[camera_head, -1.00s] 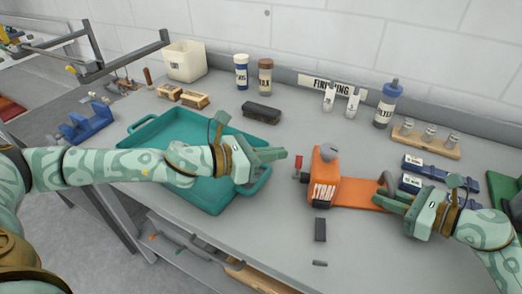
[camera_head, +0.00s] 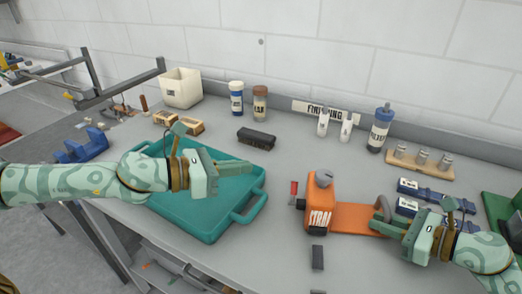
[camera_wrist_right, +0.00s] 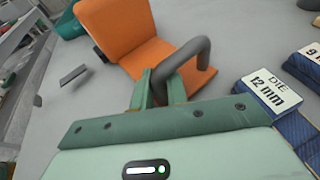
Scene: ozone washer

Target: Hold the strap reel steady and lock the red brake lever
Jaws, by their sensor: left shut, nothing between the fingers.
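The orange strap reel (camera_head: 318,210) stands on the bench right of centre, with an orange base plate (camera_head: 356,216) reaching right to a grey bent handle (camera_head: 381,208). The red brake lever (camera_head: 294,188) stands upright on the reel's left side. My left gripper (camera_head: 249,165) is shut and empty above the teal tray, apart from the lever and left of it. My right gripper (camera_head: 377,226) is at the grey handle. In the right wrist view, its fingers (camera_wrist_right: 163,92) close around one leg of the handle (camera_wrist_right: 182,60).
The teal tray (camera_head: 258,214) lies left of the reel. A dark block (camera_head: 317,257) lies in front of the reel, and a black brush-like block (camera_head: 257,138) lies behind the tray. Blue die boxes (camera_head: 421,188) lie close to my right gripper. Bottles stand along the wall.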

